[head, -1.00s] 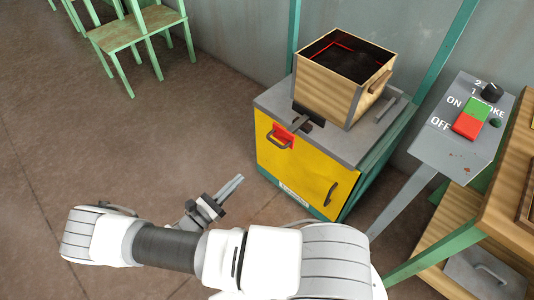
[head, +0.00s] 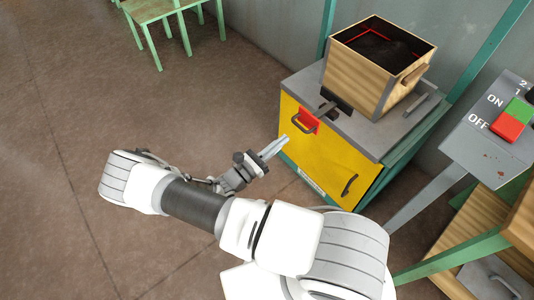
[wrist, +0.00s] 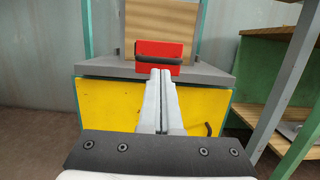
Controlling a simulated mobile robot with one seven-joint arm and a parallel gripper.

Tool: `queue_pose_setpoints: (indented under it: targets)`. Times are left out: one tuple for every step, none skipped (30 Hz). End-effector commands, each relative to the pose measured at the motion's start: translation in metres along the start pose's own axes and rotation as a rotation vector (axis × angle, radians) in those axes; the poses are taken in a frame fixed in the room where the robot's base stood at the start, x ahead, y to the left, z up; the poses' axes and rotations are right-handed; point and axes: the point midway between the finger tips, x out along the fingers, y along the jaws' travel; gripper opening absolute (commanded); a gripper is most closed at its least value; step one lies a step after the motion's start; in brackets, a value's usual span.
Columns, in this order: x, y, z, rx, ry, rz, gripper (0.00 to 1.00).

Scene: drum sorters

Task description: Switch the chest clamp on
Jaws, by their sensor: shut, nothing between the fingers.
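The chest (head: 322,158) has a yellow front and a grey lid; the wrist view shows its yellow front (wrist: 105,104) too. A red clamp plate (head: 310,119) with a dark bar handle (head: 301,126) sits at the front edge of the lid. In the wrist view the red plate (wrist: 158,48) and its dark bar (wrist: 158,61) are straight ahead. My gripper (head: 287,141) is shut and empty, its fingertips just short of the bar in the head view. In the wrist view the fingertips (wrist: 160,73) appear just below the bar; I cannot tell whether they touch.
An open wooden box (head: 365,80) with dark contents stands on the lid behind the clamp. A grey switch box (head: 480,145) with green and red buttons stands to the right, beside a wooden shelf (head: 520,225). Green chairs (head: 160,15) stand at the back left. The floor left of the chest is clear.

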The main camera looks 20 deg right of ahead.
Motion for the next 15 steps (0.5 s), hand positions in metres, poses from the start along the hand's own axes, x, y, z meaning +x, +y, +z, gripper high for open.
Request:
queue_pose_setpoints:
  targets:
    - [0.009, -0.001, -0.002, -0.001, -0.001, -0.003, 0.00]
    - [0.014, 0.000, -0.002, 0.000, 0.000, -0.002, 0.00]
    - [0.020, 0.000, -0.001, -0.001, -0.002, -0.002, 0.00]
    - [0.024, -0.001, -0.001, -0.001, -0.001, -0.002, 0.00]
    - [0.028, -0.001, -0.001, 0.000, 0.000, -0.002, 0.00]
    - [0.032, 0.000, -0.001, 0.000, 0.000, -0.002, 0.00]
    - [0.034, 0.000, -0.001, 0.001, 0.000, -0.001, 0.00]
    - [0.037, 0.000, -0.001, 0.001, -0.001, 0.000, 0.00]
    - [0.039, 0.000, 0.000, 0.001, 0.000, 0.000, 0.00]
    - [0.040, 0.000, 0.000, 0.001, 0.000, 0.000, 0.00]
    - [0.041, 0.000, 0.000, 0.001, 0.000, 0.000, 0.00]
    - [0.042, 0.000, 0.000, 0.001, 0.001, 0.000, 0.00]
    - [0.042, 0.000, 0.000, 0.001, 0.001, 0.000, 0.00]
    - [0.042, 0.000, 0.000, 0.001, 0.001, 0.000, 0.00]
    - [0.043, 0.000, 0.000, 0.001, 0.001, 0.000, 0.00]
